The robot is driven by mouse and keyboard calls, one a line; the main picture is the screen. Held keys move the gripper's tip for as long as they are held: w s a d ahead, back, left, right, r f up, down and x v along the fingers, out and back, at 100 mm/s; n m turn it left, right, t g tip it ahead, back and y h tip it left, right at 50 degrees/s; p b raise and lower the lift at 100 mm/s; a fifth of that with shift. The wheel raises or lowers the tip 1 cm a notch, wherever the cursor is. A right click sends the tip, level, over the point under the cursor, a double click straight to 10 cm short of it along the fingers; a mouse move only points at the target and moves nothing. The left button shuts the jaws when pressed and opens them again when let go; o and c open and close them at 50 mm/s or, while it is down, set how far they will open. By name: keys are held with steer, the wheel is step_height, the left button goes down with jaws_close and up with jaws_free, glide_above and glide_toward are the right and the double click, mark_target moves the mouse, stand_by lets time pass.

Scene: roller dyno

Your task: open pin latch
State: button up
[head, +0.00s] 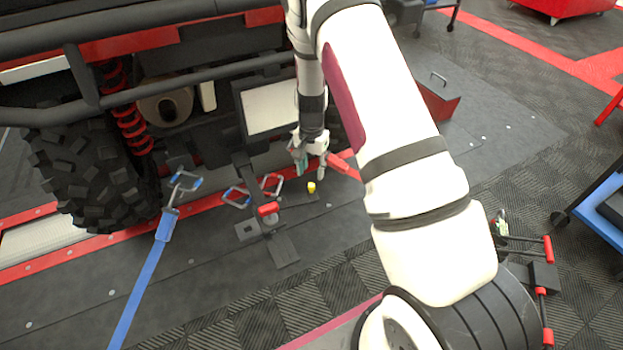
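My gripper (311,172) points down beside the front of the vehicle, at the lower end of my arm. Its two fingers appear apart with nothing visible between them. A small yellow knob (311,187) stands on a dark plate (300,197) on the floor, just below the fingertips and apart from them in the picture. This may be the pin latch, but its pin and catch are too small to make out. A dark stand with a red handle (268,209) is to the left of the knob.
The vehicle's black bumper bars (190,85) and knobby tire (85,180) are at the left. A blue strap (147,275) with a metal hook runs to the floor. Red-and-blue hooks (236,197) lie near the stand. A blue cart (600,210) is at the right.

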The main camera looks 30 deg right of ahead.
steer(key=shift+r, duration=2.65)
